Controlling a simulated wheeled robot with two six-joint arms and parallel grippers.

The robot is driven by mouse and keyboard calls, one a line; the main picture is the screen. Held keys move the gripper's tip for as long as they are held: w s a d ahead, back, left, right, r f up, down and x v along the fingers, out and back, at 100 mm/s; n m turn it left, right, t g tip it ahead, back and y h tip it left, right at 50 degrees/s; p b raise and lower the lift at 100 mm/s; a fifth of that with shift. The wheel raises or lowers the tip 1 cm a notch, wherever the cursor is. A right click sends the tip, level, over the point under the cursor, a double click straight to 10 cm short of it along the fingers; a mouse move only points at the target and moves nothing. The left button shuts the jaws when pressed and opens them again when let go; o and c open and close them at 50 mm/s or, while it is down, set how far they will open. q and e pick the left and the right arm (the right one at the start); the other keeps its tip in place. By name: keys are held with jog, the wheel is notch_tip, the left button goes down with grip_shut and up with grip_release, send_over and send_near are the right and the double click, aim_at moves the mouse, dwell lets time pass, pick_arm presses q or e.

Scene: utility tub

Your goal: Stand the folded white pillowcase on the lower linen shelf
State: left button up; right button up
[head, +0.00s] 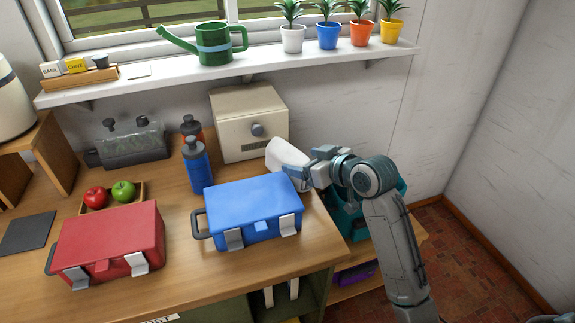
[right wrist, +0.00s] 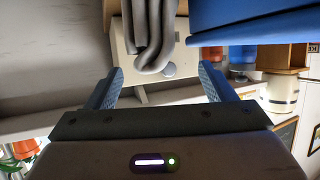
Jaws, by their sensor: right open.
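A white folded cloth, which looks like the pillowcase (head: 287,157), is at the right end of the wooden worktop, between the cream box and the blue case. In the right wrist view the pillowcase (right wrist: 150,32) shows as rounded grey-white folds, in line with the gap between my fingers. My right gripper (head: 308,170) is open, with its tips close to the cloth; I cannot tell if they touch it. Its two blue fingers (right wrist: 160,72) stand wide apart in the wrist view. My left gripper is not in view. I cannot make out which shelf is the lower linen shelf.
The blue case (head: 250,207) stands just left of my right gripper, and the cream box (head: 249,120) is behind. Blue bottle (head: 197,167) and red case (head: 108,243) stand further left. A teal container (head: 345,219) and purple item (head: 353,274) sit low beside the worktop.

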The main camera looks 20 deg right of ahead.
aim_at(296, 156)
jog(key=x, duration=0.2)
jog(key=r+p+x, duration=0.1)
jog(key=x, duration=0.1)
jog(key=shift+w, duration=0.15)
jog(key=shift+w+a+f, duration=0.15)
jog(key=shift+w+f, duration=0.1)
jog(key=shift+w, duration=0.05)
jog(key=shift+s, duration=0.1)
jog(key=shift+c, duration=0.3)
jog(key=c, duration=1.4)
grip_shut()
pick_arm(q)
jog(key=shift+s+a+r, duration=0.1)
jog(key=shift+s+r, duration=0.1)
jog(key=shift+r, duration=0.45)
